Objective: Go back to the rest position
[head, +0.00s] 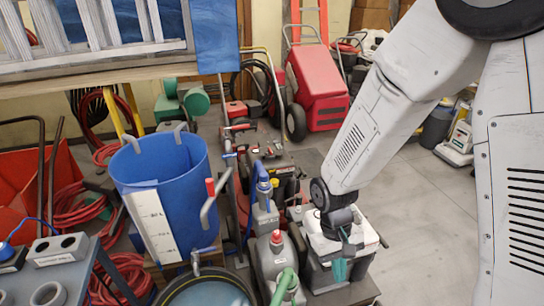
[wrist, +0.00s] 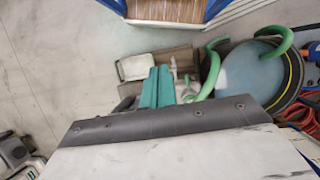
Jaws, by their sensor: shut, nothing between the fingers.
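My gripper (head: 341,268) hangs at the end of my white arm in the lower middle of the head view, pointing down. Its teal fingers are together and nothing shows between them. It appears in front of a white-topped machine (head: 318,243); I cannot tell whether they touch. The wrist view shows the same teal fingers of my gripper (wrist: 158,80) side by side, with a dark-edged white part of my arm filling the bottom.
A blue bin (head: 185,165) with a white panel and a grey canister (head: 276,262) stand left of my gripper. A round tank (wrist: 245,70) with green hose lies right in the wrist view. A red machine (head: 318,85) stands behind. Grey floor (head: 425,220) at right is clear.

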